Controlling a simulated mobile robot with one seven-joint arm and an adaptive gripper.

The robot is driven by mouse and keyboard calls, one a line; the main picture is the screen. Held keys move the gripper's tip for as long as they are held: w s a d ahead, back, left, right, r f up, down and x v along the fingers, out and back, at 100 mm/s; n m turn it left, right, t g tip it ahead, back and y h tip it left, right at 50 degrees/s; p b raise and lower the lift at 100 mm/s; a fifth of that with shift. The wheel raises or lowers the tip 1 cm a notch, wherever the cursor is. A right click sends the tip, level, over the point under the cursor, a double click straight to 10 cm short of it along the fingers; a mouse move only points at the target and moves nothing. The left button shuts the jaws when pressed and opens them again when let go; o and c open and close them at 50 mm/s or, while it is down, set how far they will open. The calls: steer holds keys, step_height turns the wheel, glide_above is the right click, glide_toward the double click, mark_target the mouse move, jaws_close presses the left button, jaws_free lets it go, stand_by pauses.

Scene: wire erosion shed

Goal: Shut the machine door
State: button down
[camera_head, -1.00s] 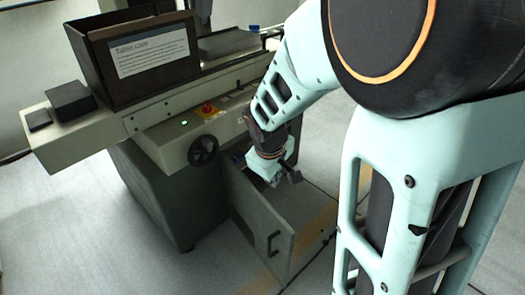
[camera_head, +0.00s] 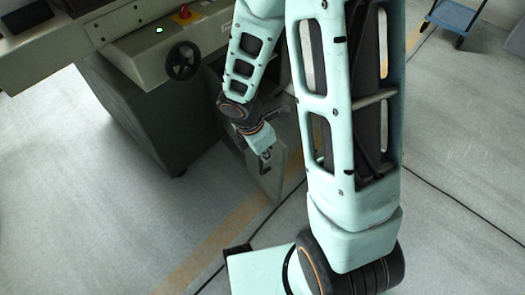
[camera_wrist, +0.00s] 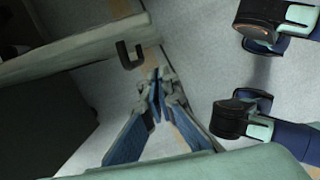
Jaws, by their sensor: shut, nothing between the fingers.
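The machine door (camera_head: 271,183) is a grey panel that stands open, out from the dark cabinet under the machine (camera_head: 150,118). My arm hides part of it in the head view. In the wrist view the door (camera_wrist: 82,50) runs across the upper left, with its dark U-shaped handle (camera_wrist: 130,56) near the middle. My gripper (camera_head: 266,157) points down and overlaps the door in the head view. In the wrist view my gripper (camera_wrist: 160,80) is shut and empty, its fingertips just below and right of the handle. Whether it touches the door, I cannot tell.
A black handwheel (camera_head: 184,60), a green light and a red button (camera_head: 184,11) are on the machine front above. A yellow line (camera_head: 215,245) crosses the grey floor. A blue cart (camera_head: 457,18) stands at the upper right. The floor at lower left is clear.

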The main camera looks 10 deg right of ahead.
mark_target(278, 151)
steer(key=shift+w+d+f+b, duration=0.15)
steer(key=shift+w+d+f, duration=0.25)
steer(key=shift+d, duration=0.3)
steer(key=shift+w+d+f+b, duration=0.15)
steer(key=shift+w+d+f, duration=0.25)
steer(key=shift+d, duration=0.3)
steer(key=shift+w+d+f+b, duration=0.15)
steer(key=shift+w+d+f, duration=0.1)
steer(key=shift+d+f, duration=0.35)
steer(key=shift+d+r, duration=0.15)
steer(key=shift+d, duration=0.1)
